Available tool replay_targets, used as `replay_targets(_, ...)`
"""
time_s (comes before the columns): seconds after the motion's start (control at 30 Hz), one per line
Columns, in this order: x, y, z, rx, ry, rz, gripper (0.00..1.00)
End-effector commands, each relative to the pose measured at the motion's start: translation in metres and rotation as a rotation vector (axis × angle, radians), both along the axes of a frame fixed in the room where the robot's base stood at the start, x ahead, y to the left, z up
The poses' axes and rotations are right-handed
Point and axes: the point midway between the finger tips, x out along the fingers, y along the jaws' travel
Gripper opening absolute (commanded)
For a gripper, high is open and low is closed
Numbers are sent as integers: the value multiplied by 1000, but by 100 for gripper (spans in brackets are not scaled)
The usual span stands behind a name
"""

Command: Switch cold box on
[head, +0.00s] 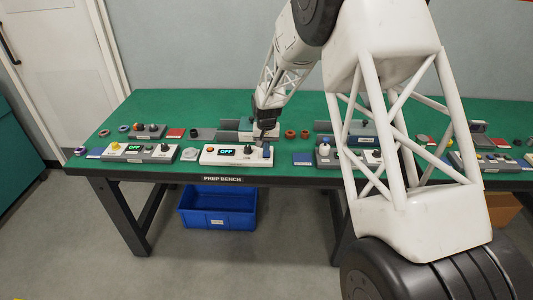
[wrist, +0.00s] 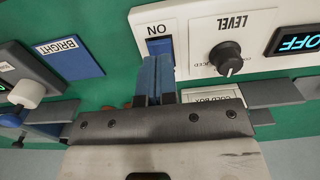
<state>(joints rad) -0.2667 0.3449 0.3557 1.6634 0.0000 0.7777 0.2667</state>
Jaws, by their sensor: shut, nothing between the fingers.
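The white control box (head: 210,159) stands at the front of the green bench, its display (head: 227,151) reading OFF. In the wrist view the OFF display (wrist: 298,40) is at the right edge and a black LEVEL knob (wrist: 226,57) is in the middle. A blue switch (wrist: 159,46) marked ON is at the box's end. My gripper (wrist: 158,62) is shut and empty, its blue fingertips right at the switch and partly covering it; contact cannot be told. A COLD BOX label (wrist: 212,101) shows behind the gripper. My gripper (head: 265,143) also shows at the box's right end.
A second box with an OFF display (head: 134,147) stands to the left. A blue BRIGHT plate (wrist: 71,52) lies beside the white box. Several small parts and devices crowd the bench (head: 290,112). A blue bin (head: 217,208) is below.

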Motion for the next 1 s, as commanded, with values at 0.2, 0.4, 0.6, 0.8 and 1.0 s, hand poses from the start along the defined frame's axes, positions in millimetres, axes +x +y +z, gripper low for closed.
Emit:
replay_targets(0.2, 0, 0, -2, 0, 0, 0, 0)
replay_targets(0.4, 0, 0, -5, 0, 0, 0, 0)
replay_targets(0.6, 0, 0, -7, 0, 0, 0, 0)
replay_targets(0.8, 0, 0, -9, 0, 0, 0, 0)
replay_targets(1.0, 0, 0, -11, 0, 0, 0, 0)
